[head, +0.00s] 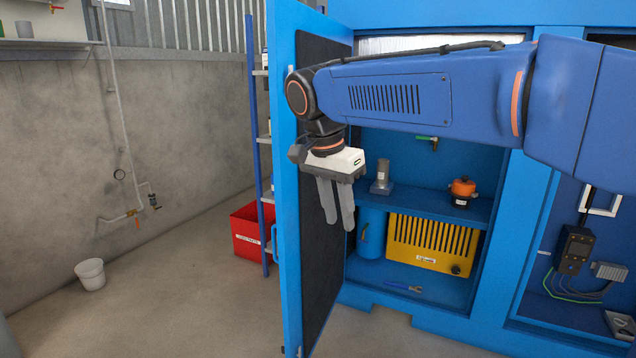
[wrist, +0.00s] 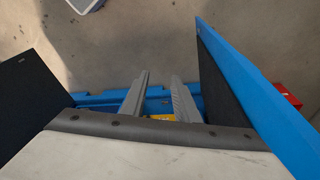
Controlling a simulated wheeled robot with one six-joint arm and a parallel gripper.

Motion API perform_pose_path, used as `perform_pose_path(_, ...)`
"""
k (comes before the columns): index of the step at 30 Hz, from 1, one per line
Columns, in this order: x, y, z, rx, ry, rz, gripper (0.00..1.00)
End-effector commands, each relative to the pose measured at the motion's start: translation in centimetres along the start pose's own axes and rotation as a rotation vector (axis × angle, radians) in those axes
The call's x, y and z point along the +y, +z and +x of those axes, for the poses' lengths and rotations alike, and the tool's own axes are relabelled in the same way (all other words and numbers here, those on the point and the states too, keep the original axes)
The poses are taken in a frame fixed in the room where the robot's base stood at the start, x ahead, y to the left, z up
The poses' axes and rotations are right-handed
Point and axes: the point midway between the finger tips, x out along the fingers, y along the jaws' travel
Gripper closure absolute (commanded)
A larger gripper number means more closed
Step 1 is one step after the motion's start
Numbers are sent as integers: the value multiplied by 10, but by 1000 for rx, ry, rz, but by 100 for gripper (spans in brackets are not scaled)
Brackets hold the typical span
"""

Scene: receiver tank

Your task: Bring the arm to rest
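My gripper (head: 338,222) hangs from the end of my blue arm, fingers pointing down, beside the inner face of the open blue cabinet door (head: 286,200). In the wrist view my gripper (wrist: 158,82) shows two grey fingers with a gap between them and nothing held. The door (wrist: 245,85) stands to the right of the fingers there. In the head view my arm reaches from the right across the front of the cabinet and hides part of its upper opening.
The blue cabinet (head: 530,200) holds a grey cylinder on a base (head: 382,178), an orange-topped device (head: 462,190), a yellow slotted box (head: 432,243) and blue-handled pliers (head: 404,287). A red bin (head: 249,232) stands behind the door. A white bucket (head: 90,274) stands on the open floor at left.

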Motion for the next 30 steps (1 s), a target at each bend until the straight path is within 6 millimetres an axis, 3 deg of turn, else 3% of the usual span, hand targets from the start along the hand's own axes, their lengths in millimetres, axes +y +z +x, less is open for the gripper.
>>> perform_pose_path(1, 20, -8, 5, -6, -14, -24, 72)
perform_pose_path(6, 78, -23, 26, -18, -65, -141, 72)
perform_pose_path(14, 164, -27, 65, -3, -145, -312, 72)
perform_pose_path(24, 261, -3, 128, 77, -232, -523, 72)
perform_pose_path(30, 303, 20, 167, 145, -260, -633, 72)
